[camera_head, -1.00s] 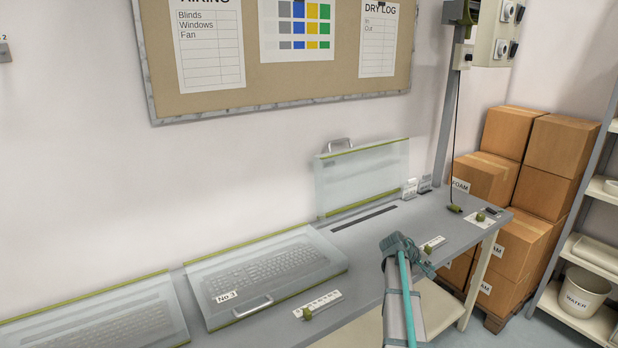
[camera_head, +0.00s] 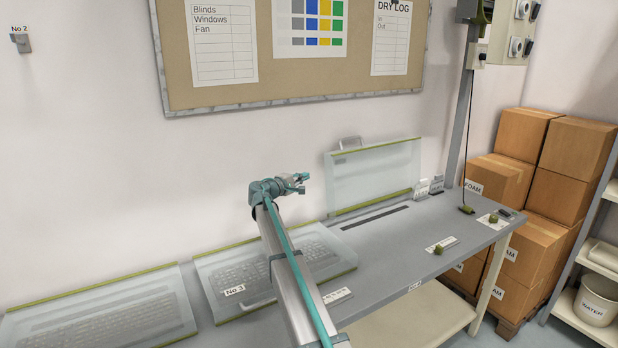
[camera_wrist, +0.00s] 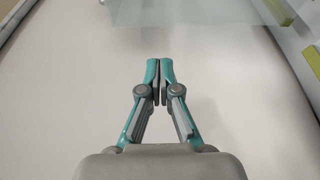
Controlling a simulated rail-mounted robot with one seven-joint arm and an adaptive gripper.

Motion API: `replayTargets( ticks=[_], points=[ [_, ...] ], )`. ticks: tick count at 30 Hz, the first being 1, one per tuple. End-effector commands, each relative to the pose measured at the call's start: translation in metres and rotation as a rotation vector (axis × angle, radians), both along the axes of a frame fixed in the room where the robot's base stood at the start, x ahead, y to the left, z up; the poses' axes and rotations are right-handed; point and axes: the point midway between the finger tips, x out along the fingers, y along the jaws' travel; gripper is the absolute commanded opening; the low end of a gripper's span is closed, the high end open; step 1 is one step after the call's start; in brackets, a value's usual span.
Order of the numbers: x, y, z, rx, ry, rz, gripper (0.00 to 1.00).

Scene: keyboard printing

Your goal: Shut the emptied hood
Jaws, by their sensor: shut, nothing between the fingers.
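The emptied hood (camera_head: 375,172) is a clear panel box with green edging and a grey handle (camera_head: 350,142). It stands raised and open against the wall at the back of the bench, with a dark slot (camera_head: 375,217) in the bench top before it. My gripper (camera_head: 303,182) is to the left of the raised hood, above the bench, apart from it. In the wrist view my gripper (camera_wrist: 160,82) is shut with its fingertips together and nothing between them. Part of a clear sheet shows at the top of the wrist view, beyond the fingertips.
The closed hood labelled No 3 (camera_head: 215,280) covers a keyboard, partly hidden behind my arm. Another closed hood (camera_head: 100,318) is at far left. Cardboard boxes (camera_head: 525,135) and a shelf with a bucket (camera_head: 597,300) stand at right.

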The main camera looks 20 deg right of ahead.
Motion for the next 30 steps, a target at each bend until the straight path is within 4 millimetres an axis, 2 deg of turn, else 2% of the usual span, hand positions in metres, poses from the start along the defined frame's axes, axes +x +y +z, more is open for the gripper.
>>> replayTargets(
  ticks=[18, 22, 30],
  points=[
    [0.041, -0.077, -0.002, 0.001, 0.002, -0.001, 0.0],
    [0.044, -0.083, -0.004, 0.001, 0.002, -0.001, 0.0],
    [0.043, -0.084, -0.005, 0.002, 0.001, -0.001, 0.0]
  ],
)
